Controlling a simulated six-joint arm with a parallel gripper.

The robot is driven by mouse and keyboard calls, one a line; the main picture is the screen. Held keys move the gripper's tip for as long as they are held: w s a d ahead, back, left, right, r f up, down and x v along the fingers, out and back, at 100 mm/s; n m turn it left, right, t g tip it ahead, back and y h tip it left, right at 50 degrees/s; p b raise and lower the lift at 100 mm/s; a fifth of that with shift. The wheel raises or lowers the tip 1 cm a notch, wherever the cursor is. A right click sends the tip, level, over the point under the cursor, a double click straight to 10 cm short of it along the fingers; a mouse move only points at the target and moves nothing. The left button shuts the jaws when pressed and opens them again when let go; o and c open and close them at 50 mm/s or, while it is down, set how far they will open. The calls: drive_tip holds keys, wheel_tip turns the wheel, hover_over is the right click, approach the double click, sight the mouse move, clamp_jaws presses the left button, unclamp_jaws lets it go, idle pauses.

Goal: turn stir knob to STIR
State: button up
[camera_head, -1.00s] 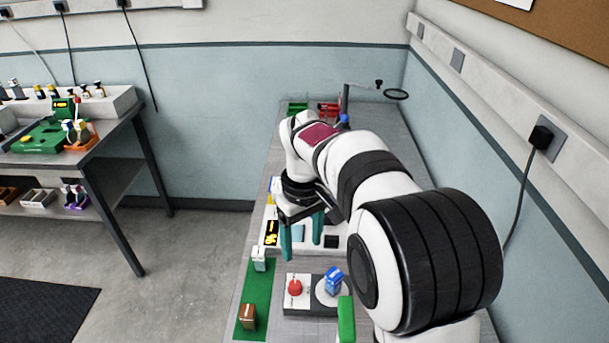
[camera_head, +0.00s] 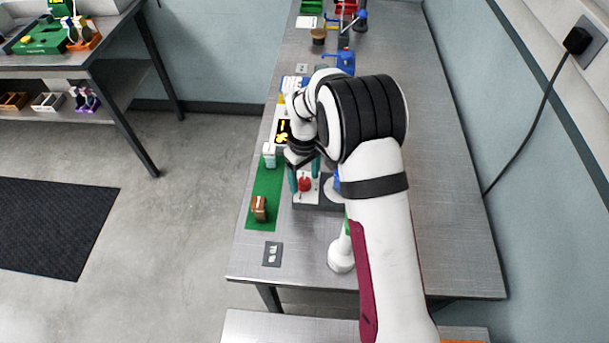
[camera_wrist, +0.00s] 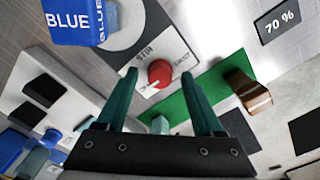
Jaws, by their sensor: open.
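The red stir knob (camera_wrist: 160,73) sits on a white plate (camera_wrist: 178,50) with printed labels; STIR is legible beside it. A pale mark shows at the knob's lower left edge, but its exact setting is too small to tell. In the head view the knob (camera_head: 304,185) shows below my gripper. My gripper (camera_wrist: 158,80) is open, with its two teal fingers on either side of the knob in the wrist view. Contact with the knob cannot be told. In the head view my gripper (camera_head: 305,178) is over the knob's station, partly hidden by my arm.
A blue block marked BLUE (camera_wrist: 72,22) stands on the round disc (camera_wrist: 122,35) beside the knob plate. A brown block (camera_head: 259,207) and a white item (camera_head: 269,155) are on the green strip (camera_head: 263,183). A 70 % card (camera_wrist: 280,22) lies nearby. The right tabletop is clear.

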clamp_jaws()
idle(0.3)
drive_tip(key=m, duration=0.4)
drive_tip(key=shift+m, duration=0.4)
drive_tip(key=m, duration=0.4)
drive_tip(key=shift+m, duration=0.3)
drive_tip(key=m, duration=0.4)
drive_tip(key=shift+r, duration=0.1)
drive_tip(key=shift+m, duration=2.1)
